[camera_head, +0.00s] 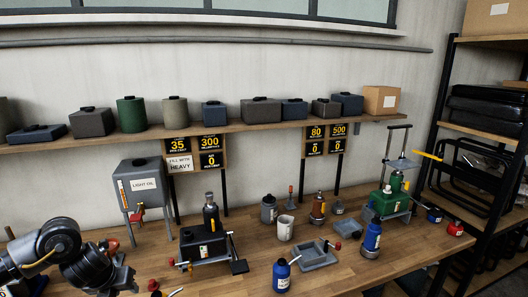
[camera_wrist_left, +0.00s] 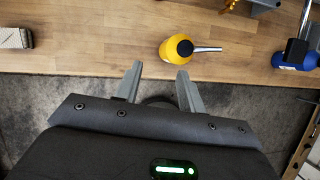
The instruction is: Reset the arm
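My left arm (camera_head: 62,242) comes in at the lower left of the head view, bent low in front of the workbench. My left gripper (camera_wrist_left: 160,70) shows in the left wrist view with its two fingers apart and nothing between them. It is over the dark floor by the bench's front edge. A yellow oil can (camera_wrist_left: 177,51) with a metal spout stands on the bench just beyond the fingertips, not touched. In the head view the left fingers are not clear. My right gripper is in neither view.
A wall shelf (camera_head: 250,126) carries several canisters. A dark rack (camera_head: 440,130) stands at the right.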

